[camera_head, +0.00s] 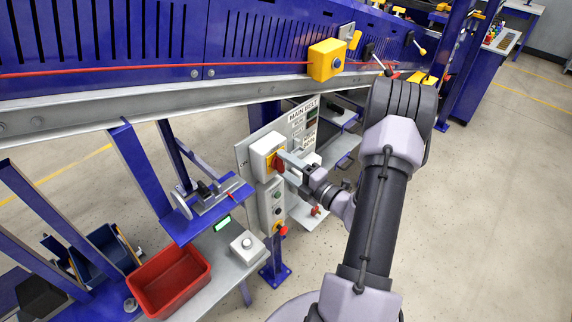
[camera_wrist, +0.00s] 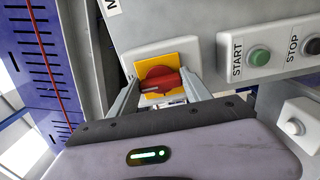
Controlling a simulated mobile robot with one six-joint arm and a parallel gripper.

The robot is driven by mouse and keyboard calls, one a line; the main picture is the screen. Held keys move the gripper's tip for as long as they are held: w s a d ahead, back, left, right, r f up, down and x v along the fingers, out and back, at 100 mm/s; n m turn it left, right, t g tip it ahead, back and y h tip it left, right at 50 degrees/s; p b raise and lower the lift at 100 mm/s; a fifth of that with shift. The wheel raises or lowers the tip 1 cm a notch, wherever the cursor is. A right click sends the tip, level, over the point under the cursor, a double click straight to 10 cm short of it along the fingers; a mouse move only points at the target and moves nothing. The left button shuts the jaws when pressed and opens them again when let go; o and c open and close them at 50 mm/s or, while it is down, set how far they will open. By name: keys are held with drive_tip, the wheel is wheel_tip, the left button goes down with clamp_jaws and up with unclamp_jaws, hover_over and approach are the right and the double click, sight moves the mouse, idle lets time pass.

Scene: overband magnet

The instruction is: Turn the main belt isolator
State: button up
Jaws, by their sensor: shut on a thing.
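The main belt isolator is a red rotary handle (camera_wrist: 160,79) on a yellow plate (camera_wrist: 186,47), set on a light grey box. In the head view the red handle (camera_head: 278,163) shows on the upper box of the panel marked MAIN BELT (camera_head: 301,113). My gripper (camera_wrist: 160,88) is shut on the red handle, with one finger on each side of it. In the head view my gripper (camera_head: 283,160) reaches the handle from the right and hides part of it. The handle's exact angle is hard to read.
Below the isolator is a box with START (camera_wrist: 259,57) and STOP (camera_wrist: 312,46) buttons. A yellow box (camera_head: 326,60) hangs on the conveyor frame above. A red bin (camera_head: 150,290) stands at lower left. The floor at right is clear.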

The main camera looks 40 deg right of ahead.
drive_tip(key=o, duration=1.4)
drive_tip(key=shift+c, duration=0.2)
drive_tip(key=s+d, duration=0.1)
drive_tip(key=s, duration=1.6)
drive_tip(key=shift+s+d+b, duration=0.2)
drive_tip(key=shift+b, duration=0.1)
